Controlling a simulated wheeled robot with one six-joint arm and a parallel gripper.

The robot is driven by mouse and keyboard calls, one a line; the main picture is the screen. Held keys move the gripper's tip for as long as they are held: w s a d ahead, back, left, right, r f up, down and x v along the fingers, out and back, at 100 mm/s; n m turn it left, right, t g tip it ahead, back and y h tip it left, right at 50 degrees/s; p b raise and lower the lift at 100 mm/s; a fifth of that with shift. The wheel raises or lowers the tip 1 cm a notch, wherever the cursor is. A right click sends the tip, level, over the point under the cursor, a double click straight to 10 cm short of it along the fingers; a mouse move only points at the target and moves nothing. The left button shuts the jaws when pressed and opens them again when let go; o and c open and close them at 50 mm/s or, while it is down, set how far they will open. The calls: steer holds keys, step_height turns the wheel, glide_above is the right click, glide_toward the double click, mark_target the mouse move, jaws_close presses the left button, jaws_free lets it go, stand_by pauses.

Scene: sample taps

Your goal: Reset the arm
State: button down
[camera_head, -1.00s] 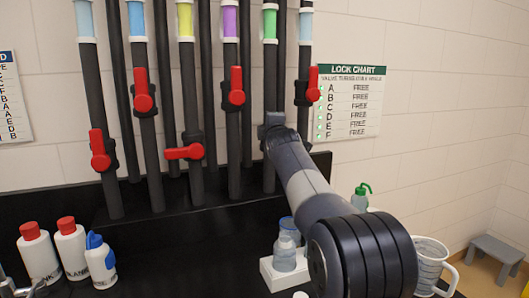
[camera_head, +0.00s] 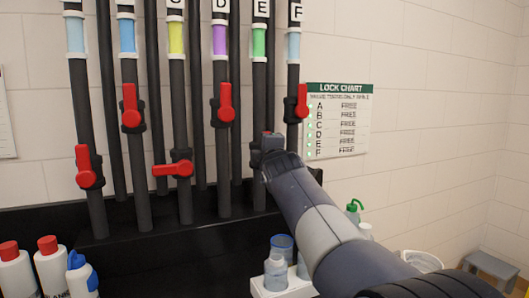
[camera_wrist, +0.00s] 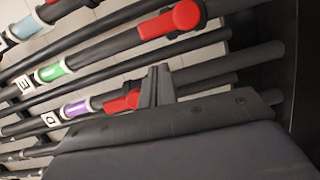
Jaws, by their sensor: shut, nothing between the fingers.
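My gripper (camera_head: 268,140) is in front of the pipe with the green band (camera_head: 259,41), hiding whatever handle is there. In the wrist view my gripper (camera_wrist: 156,84) shows narrow fingers close together with nothing between them. My arm runs down to the lower right in the head view. Red tap handles sit on the dark pipes: one upright on the blue-band pipe (camera_head: 131,108), one upright on the purple-band pipe (camera_head: 225,102), one upright on pipe F (camera_head: 302,102). The yellow-band pipe's handle (camera_head: 174,169) lies sideways. The leftmost handle (camera_head: 85,166) is upright and lower down.
A lock chart (camera_head: 338,121) hangs on the wall right of the pipes, its rows reading FREE. Bottles with red caps (camera_head: 48,268) and one with a blue cap (camera_head: 81,275) stand lower left. Clear jars (camera_head: 276,272) stand in a white holder below my arm. A grey stool (camera_head: 491,268) is lower right.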

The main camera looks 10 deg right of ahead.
steer(key=shift+w, duration=0.1)
steer(key=w+a+f+n+t+y, duration=0.2)
steer(key=w+f+n, duration=0.4)
steer(key=w+n, duration=0.4)
steer(key=shift+a+f+n+t, duration=0.2)
steer(key=shift+a+n+t, duration=0.15)
steer(key=shift+n, duration=1.65)
